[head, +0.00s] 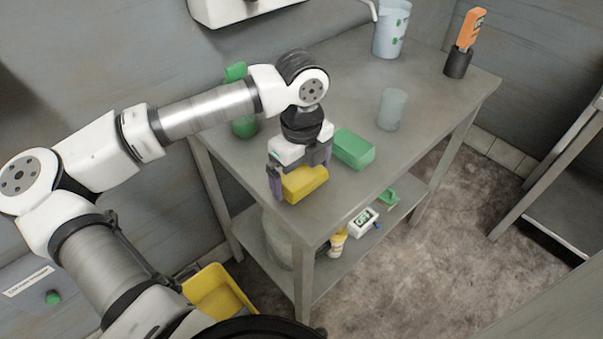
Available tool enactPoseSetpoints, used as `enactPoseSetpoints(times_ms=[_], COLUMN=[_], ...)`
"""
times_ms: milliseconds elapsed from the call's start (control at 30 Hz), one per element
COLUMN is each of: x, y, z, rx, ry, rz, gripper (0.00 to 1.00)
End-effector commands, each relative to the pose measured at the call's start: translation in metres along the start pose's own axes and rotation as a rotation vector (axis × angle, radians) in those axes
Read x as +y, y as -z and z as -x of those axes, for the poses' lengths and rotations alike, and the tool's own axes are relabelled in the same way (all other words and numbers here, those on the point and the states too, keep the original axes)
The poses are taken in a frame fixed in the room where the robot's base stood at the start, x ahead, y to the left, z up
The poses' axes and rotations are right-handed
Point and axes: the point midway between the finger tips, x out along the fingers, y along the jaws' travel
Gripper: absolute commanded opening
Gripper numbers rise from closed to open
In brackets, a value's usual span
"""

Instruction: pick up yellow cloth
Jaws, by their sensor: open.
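The yellow cloth (306,184) is a small folded block near the front left edge of the grey metal table (364,190). My gripper (299,185) points down right over it, with a finger on each side of the cloth. The jaws are open. I cannot tell whether the fingers touch the cloth. The cloth's upper rear part is hidden by the gripper.
A green block (354,148) lies close right of the gripper. A frosted cup (391,109), a clear jug (391,30) and an orange-handled tool in a black holder (458,62) stand farther back. A green object (244,126) is behind my arm.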

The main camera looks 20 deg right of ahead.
Motion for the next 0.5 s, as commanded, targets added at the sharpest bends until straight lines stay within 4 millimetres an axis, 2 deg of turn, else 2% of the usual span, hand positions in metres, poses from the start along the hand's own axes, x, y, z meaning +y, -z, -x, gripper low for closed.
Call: enactPoseSetpoints(times_ms=[133,400,500], x=[0.0000,0.0000,0.0000], y=[-0.0001,-0.0001,-0.0001], z=[0.0000,0.0004,0.0004], rx=[0.000,0.000,0.000], ry=[0.000,0.000,0.000], rz=[0.000,0.000,0.001], gripper=[0.99,0.65,0.65])
